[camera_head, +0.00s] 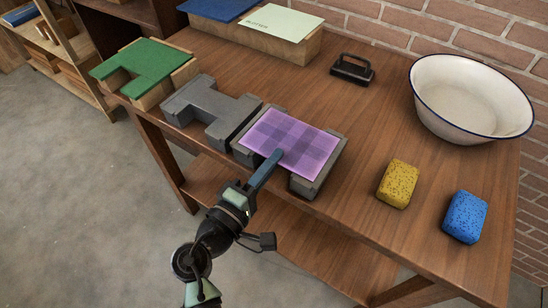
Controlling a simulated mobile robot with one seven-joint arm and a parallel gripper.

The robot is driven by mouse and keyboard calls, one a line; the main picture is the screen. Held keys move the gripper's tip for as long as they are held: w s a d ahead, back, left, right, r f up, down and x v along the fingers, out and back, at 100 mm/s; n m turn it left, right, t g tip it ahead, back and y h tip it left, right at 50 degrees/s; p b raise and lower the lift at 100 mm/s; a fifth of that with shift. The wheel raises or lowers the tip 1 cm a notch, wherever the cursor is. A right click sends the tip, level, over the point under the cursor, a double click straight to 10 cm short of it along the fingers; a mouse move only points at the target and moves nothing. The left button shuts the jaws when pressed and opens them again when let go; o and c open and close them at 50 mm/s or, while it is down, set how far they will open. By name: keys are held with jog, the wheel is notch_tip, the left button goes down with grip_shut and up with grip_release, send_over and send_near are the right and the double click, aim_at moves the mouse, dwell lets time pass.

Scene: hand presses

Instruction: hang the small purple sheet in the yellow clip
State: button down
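The small purple checked sheet (300,141) lies flat across the top of a grey notched block (304,187), near the table's front edge. My gripper (275,157) reaches in from the front, over the block's notch. Its blue-grey finger tip overlaps the sheet's near edge in the picture. Only one finger shows clearly, so I cannot tell whether the sheet is between the fingers or whether they are shut. I see no yellow clip in this view.
An empty grey notched block (207,105) and a block with a green sheet (146,65) stand left. A yellow sponge (398,184), blue sponge (464,216), white basin (470,98) and black-handled press (352,69) stand right. Blue and pale sheets (279,22) lie behind.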

notch_tip(320, 180, up, 3)
jog(key=p, duration=0.2)
jog(key=shift+r+p, duration=0.2)
jog(key=shift+p, duration=0.1)
jog(key=shift+f, duration=0.15)
jog(key=r+p+v, duration=0.3)
jog(key=v, duration=1.9)
jog(key=shift+p, duration=0.35)
jog(key=shift+a, duration=0.1)
dwell(0.6)
